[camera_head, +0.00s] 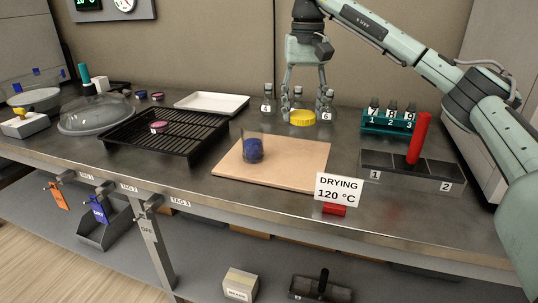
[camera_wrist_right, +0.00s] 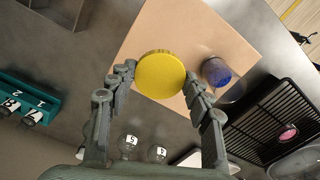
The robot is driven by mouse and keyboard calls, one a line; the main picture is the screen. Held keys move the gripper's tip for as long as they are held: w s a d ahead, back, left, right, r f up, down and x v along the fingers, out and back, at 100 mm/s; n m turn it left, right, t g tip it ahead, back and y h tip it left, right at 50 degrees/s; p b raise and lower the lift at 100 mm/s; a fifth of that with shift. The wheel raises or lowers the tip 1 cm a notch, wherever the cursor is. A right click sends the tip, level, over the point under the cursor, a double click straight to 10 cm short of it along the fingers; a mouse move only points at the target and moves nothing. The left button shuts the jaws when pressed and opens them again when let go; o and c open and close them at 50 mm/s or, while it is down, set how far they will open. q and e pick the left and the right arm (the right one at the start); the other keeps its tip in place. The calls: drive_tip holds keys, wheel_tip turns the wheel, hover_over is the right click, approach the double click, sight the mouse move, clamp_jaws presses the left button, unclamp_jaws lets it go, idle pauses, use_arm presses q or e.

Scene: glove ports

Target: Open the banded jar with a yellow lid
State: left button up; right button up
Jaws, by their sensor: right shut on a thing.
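The jar (camera_head: 253,149) is clear with dark blue contents and stands upright on the tan board, with no lid on it. It also shows in the wrist view (camera_wrist_right: 217,72), right of the lid. The yellow lid (camera_head: 302,118) is a round disc, held apart from the jar, up and to its right in the head view. My right gripper (camera_head: 304,101) is shut on the lid, with its fingers on either side of it in the wrist view (camera_wrist_right: 160,78). My left gripper is not in view. I cannot make out bands on the jar.
The tan board (camera_head: 295,177) has bare room right of the jar. A black rack (camera_head: 190,142) stands left, and small labelled bottles (camera_head: 268,100) stand behind the gripper. A drying sign (camera_head: 338,188) is at the front, with a grey bin (camera_head: 400,178) and red upright cylinder (camera_head: 419,138) right.

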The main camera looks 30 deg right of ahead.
drive_tip(key=shift+f+b, duration=0.35)
drive_tip(key=shift+f, duration=0.35)
hover_over(300, 160)
wheel_tip(300, 160, down, 4)
drive_tip(key=shift+d+f+b, duration=0.1)
drive_tip(key=shift+b, duration=0.25)
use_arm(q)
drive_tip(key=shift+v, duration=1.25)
use_arm(e)
drive_tip(key=shift+f, duration=2.2)
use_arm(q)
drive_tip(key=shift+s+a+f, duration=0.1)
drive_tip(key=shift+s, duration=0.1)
use_arm(e)
drive_tip(key=shift+f, duration=0.15)
drive_tip(key=o, duration=0.9)
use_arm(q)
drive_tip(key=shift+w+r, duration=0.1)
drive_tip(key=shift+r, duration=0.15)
use_arm(e)
drive_tip(key=o, duration=0.4)
drive_tip(key=shift+c, duration=0.2)
